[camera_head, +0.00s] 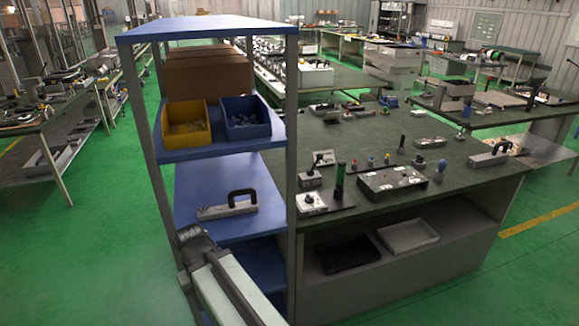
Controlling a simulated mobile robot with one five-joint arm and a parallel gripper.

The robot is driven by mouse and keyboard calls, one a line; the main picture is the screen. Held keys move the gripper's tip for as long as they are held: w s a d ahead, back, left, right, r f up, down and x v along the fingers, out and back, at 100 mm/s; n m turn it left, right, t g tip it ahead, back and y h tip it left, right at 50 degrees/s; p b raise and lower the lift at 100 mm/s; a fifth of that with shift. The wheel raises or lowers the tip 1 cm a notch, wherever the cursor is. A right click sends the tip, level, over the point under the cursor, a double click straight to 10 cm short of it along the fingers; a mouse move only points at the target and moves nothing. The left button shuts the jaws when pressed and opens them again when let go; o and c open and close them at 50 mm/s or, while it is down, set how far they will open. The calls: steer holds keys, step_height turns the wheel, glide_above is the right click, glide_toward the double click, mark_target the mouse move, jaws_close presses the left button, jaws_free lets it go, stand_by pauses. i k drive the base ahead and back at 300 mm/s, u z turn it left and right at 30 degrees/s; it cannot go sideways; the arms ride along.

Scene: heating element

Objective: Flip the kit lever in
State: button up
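On the dark green workbench (440,210) stand several small boxes with levers or knobs. A grey box with a short black lever (309,179) is near the shelf, with a lighter lever box (311,202) in front of it. A grey panel with several buttons (393,183) lies to their right. I cannot tell which of these is the kit lever. My arm reaches up from the bottom edge in front of the blue shelf. Its dark end (190,236) is left of the bench and apart from the lever boxes. Its fingers cannot be made out.
The blue shelf unit (205,25) with grey posts stands between my arm and the bench. It holds a yellow bin (186,126), a blue bin (246,118), brown boxes (207,74) and a block with a black handle (228,206). Green floor (90,245) is clear at left.

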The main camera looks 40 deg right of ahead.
mark_target(316, 162)
steer(key=u, duration=1.75)
steer(key=k, duration=2.45)
steer(key=z, duration=1.95)
steer(key=i, duration=1.05)
steer(key=u, duration=0.2)
